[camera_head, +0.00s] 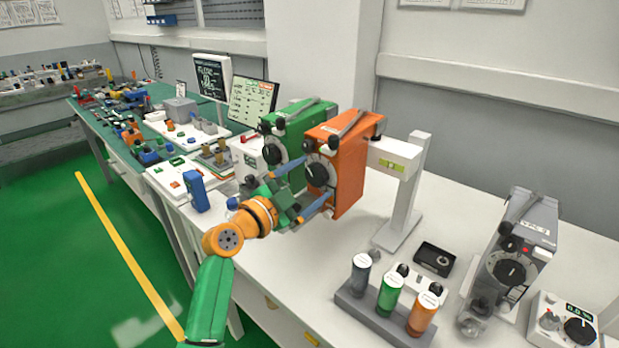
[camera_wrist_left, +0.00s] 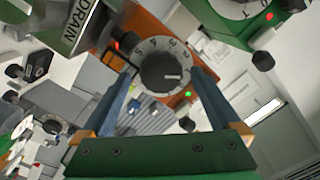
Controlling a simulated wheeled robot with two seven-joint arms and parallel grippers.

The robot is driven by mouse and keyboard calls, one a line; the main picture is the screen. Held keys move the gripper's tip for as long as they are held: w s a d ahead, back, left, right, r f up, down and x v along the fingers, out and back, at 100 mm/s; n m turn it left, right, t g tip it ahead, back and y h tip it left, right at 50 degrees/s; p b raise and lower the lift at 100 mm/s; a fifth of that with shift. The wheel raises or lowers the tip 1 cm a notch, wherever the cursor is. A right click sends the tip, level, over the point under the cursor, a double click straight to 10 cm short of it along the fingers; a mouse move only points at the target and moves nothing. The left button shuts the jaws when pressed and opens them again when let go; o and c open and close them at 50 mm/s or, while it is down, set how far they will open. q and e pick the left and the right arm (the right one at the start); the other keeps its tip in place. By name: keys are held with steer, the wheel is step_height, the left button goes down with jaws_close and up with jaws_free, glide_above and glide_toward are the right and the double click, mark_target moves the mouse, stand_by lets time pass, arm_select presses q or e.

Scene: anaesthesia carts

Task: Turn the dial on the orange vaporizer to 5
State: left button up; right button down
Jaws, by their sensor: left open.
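The orange vaporizer (camera_head: 348,168) hangs beside a green vaporizer (camera_head: 297,142), on the side of a white stand. Its dial (camera_head: 318,172) faces my left arm. In the left wrist view the dial (camera_wrist_left: 164,73) shows a dark knob on a pale numbered ring. The knob's pale mark points to the right in that view. My left gripper (camera_head: 307,189) is just in front of the dial. Its two blue fingers stand open, and in the wrist view (camera_wrist_left: 163,85) they lie on either side of the knob, apart from it as far as I can tell. My right gripper is not in view.
The white stand (camera_head: 404,190) is right of the vaporizers. A rack of bottles (camera_head: 380,318) and a grey vaporizer (camera_head: 515,262) stand on the white worktop at the right. A blue block (camera_head: 197,191) is left of my gripper.

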arm_select(q)
steer(key=shift+w, duration=0.1)
steer(key=shift+s+a, duration=0.15)
steer(key=shift+s, duration=0.05)
steer(key=shift+c, duration=0.7)
steer(key=shift+r, duration=0.1)
steer(key=c, duration=1.2)
steer(key=shift+c, duration=0.2)
steer(key=shift+n, duration=0.3)
steer(key=shift+n+b, duration=0.35)
steer(key=shift+n, duration=0.85)
steer(key=shift+a+r+n, duration=0.1)
steer(key=shift+n, duration=1.6)
